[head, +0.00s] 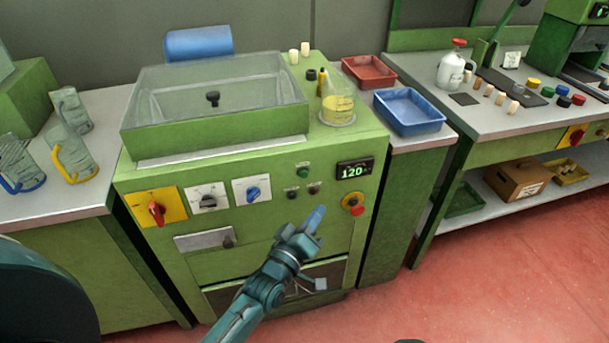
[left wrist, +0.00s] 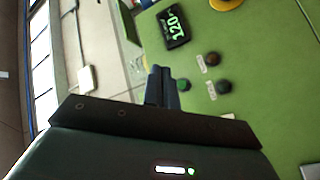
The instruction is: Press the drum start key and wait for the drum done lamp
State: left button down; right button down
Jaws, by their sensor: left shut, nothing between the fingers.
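The green machine's front panel (head: 340,225) carries a green round key (head: 303,172) with two small dark round buttons (head: 291,194) below it. The lit display (head: 355,170) to their right reads 120. In the left wrist view, the green key (left wrist: 183,85) sits beside my fingertips, and the dark buttons (left wrist: 222,86) are further right. My left gripper (head: 318,213) is shut and empty, pointing up in front of the panel below the buttons. I cannot tell whether it touches the panel. I cannot tell which light is the done lamp. My right gripper is not in view.
A red-and-yellow stop button (head: 354,205) sits close right of my gripper. A yellow-plated red switch (head: 156,209) and two knobs are on the left. A flask (head: 338,103) and clear-walled basin (head: 215,95) are on top. A blue tray (head: 408,110) stands right.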

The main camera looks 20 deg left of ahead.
aim_at(304, 174)
pick_arm(q)
jog(key=w+a+b, duration=0.4)
jog(key=w+a, duration=0.1)
jog(key=w, duration=0.2)
jog(key=shift+w, duration=0.15)
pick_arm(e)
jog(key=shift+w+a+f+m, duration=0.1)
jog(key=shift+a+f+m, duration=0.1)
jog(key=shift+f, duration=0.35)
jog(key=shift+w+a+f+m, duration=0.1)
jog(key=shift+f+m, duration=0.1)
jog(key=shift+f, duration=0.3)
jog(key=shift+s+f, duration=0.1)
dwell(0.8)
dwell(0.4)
pick_arm(q)
jog(key=shift+w+a, duration=0.2)
jog(key=shift+w, duration=0.15)
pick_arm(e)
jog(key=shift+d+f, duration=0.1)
